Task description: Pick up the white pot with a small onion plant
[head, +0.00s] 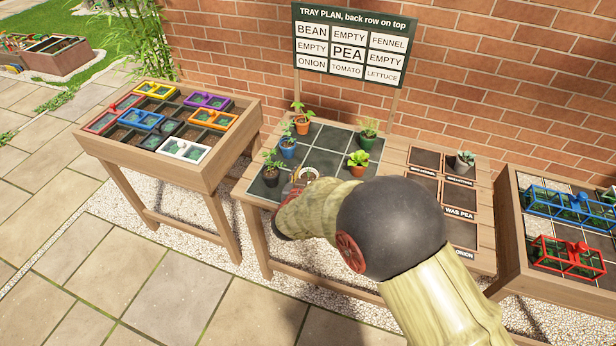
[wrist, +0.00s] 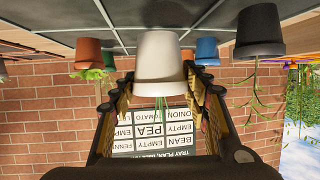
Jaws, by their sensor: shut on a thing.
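The white pot (wrist: 160,62) shows upside down in the wrist view, with thin green onion shoots (wrist: 162,105) at its rim. My gripper (wrist: 160,78) is shut on it, one finger on each side. In the head view my gripper (head: 297,187) is at the front edge of the dark tray. There the white pot (head: 309,172) is mostly hidden by my arm. I cannot tell whether its base touches the tray.
A black pot (head: 270,178) stands close left of my gripper. A blue pot (head: 288,150), an orange pot (head: 302,127), a green pot (head: 367,140) and another orange pot (head: 357,169) share the dark tray (head: 327,138). A tray-plan sign (head: 350,48) stands behind.

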